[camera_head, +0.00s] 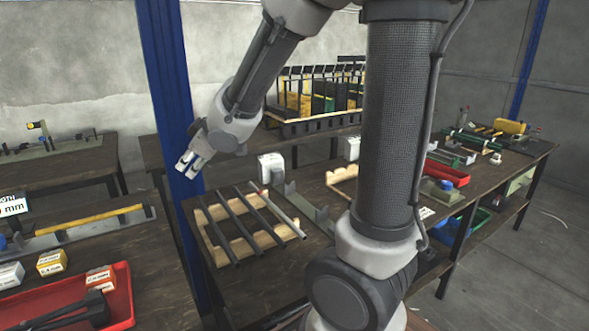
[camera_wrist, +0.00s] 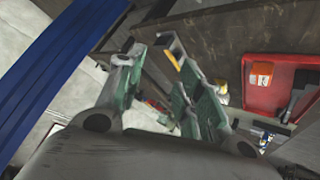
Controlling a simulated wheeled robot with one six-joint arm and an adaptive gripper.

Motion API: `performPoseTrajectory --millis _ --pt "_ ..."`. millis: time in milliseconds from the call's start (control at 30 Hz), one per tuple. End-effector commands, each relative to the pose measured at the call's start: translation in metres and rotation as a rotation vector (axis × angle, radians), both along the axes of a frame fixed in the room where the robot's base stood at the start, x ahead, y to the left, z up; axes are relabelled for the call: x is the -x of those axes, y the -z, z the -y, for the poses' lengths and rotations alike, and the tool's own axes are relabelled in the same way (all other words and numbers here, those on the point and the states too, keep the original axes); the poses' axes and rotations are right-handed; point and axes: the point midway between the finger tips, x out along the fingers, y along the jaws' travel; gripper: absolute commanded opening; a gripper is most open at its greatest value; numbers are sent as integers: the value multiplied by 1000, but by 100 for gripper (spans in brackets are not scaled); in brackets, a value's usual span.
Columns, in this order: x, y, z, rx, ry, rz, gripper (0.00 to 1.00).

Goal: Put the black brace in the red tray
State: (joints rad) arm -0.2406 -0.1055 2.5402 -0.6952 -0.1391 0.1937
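Several long dark rods (camera_head: 228,227) lie side by side across a pale wooden rack on the middle bench, with a lighter grey rod at their right. I cannot tell for sure which piece is the black brace. A red tray (camera_head: 122,284) sits at the lower left, with a black tool-like piece (camera_head: 80,315) and a small orange and white box in it. A red tray (camera_wrist: 277,109) also shows at the right of the wrist view. My gripper (camera_head: 188,163) hangs in the air by the blue post, above and left of the rack. Its fingers (camera_wrist: 160,85) are apart with nothing between them.
A blue post (camera_head: 168,90) stands right beside my gripper. Small boxes (camera_head: 52,262) and a yellow-topped rail (camera_head: 95,220) are on the left bench. A second red tray (camera_head: 447,171) and fixtures fill the right bench. A rack with yellow bins (camera_head: 315,105) stands behind.

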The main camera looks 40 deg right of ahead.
Motion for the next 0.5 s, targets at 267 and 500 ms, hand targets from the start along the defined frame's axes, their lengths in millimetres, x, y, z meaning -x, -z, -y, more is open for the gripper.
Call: performPoseTrajectory --millis 267,500 --pt "162 -47 157 -31 592 -253 36" --pt "259 -40 154 -146 699 -455 36"
